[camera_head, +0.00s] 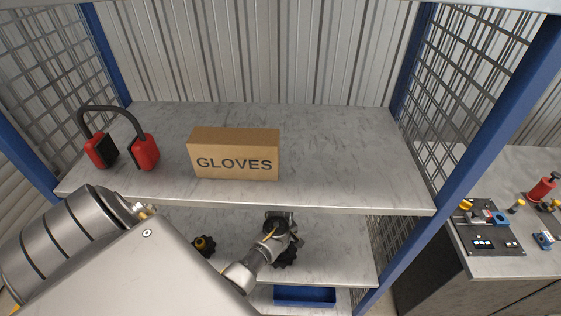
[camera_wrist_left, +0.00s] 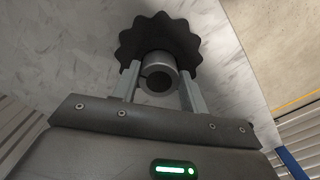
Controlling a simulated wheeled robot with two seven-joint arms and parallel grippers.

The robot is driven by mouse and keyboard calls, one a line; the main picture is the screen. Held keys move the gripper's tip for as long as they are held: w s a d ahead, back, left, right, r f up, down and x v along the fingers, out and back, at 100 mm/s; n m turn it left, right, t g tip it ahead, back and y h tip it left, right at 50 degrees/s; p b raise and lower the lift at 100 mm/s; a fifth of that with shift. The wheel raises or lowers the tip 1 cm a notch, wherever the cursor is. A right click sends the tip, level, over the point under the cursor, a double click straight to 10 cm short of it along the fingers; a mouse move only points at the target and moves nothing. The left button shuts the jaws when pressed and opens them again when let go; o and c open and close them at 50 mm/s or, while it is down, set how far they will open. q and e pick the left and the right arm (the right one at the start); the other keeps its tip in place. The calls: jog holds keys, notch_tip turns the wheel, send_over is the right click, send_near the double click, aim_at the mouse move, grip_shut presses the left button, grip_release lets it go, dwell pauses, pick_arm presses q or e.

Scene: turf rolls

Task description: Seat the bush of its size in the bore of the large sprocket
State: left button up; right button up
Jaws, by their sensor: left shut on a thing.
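A dark toothed sprocket (camera_wrist_left: 160,30) lies on the shelf in the left wrist view. Its dark edge shows in the head view (camera_head: 287,258), partly hidden by my left arm and gripper. My left gripper (camera_wrist_left: 158,76) is shut on a grey hollow bush (camera_wrist_left: 158,63), one finger on each side. The bush is in front of the sprocket's middle in the wrist view and hides its bore. I cannot tell whether the bush has entered the bore. A smaller dark toothed piece with a yellow centre (camera_head: 203,245) lies to the left on the same lower shelf.
The upper shelf (camera_head: 330,150) above holds a GLOVES box (camera_head: 236,155) and red ear defenders (camera_head: 145,152). A blue tray (camera_head: 290,297) is below the lower shelf. Blue posts and wire mesh close both sides. A bench with parts (camera_head: 490,235) stands at the right.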

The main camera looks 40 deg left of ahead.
pick_arm(q)
jog(key=shift+f+b, duration=0.4)
jog(key=shift+f, duration=0.35)
jog(key=o, duration=1.2)
notch_tip(320, 180, up, 11)
jog(key=shift+f, duration=0.1)
